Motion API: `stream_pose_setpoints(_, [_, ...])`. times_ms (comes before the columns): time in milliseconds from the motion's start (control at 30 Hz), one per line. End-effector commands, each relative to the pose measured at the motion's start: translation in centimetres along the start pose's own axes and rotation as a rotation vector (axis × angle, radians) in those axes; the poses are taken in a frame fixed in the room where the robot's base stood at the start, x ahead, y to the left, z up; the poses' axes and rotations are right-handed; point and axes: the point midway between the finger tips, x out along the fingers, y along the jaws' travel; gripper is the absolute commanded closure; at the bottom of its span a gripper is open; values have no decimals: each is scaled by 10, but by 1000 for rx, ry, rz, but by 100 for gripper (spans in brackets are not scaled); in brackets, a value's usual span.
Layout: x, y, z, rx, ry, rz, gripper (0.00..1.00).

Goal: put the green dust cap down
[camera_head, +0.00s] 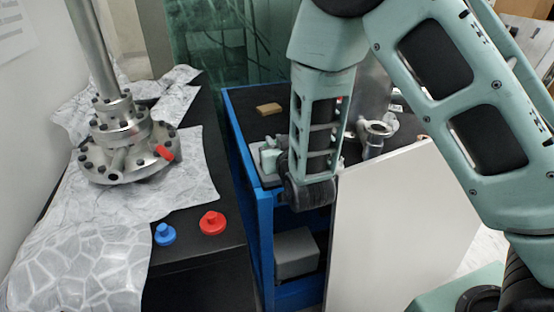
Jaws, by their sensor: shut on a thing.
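My gripper (272,157) is partly in view at the left of my wrist, low over the near left part of the blue cart's top. It is shut on the green dust cap, but the wrist hides much of this spot. I cannot make out the cap's outline apart from the pale green parts there. I cannot tell whether the cap touches the cart top.
A blue-framed cart (264,225) with a dark top carries a tan block (269,109). A red cap (212,223) and a blue cap (165,234) lie on the black bench (215,170). A metal flanged column (122,130) stands there. A white panel (400,230) stands right.

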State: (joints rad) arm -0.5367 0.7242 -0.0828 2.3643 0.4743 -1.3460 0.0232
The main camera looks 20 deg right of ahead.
Motion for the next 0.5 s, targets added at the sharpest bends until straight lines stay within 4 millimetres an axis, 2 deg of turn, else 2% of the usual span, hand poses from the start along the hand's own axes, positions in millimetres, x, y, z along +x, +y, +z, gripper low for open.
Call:
stream_pose_setpoints(300, [6, 0, 40, 0, -1, 0, 100])
stream_pose_setpoints(500, [7, 0, 44, 2, 2, 0, 100])
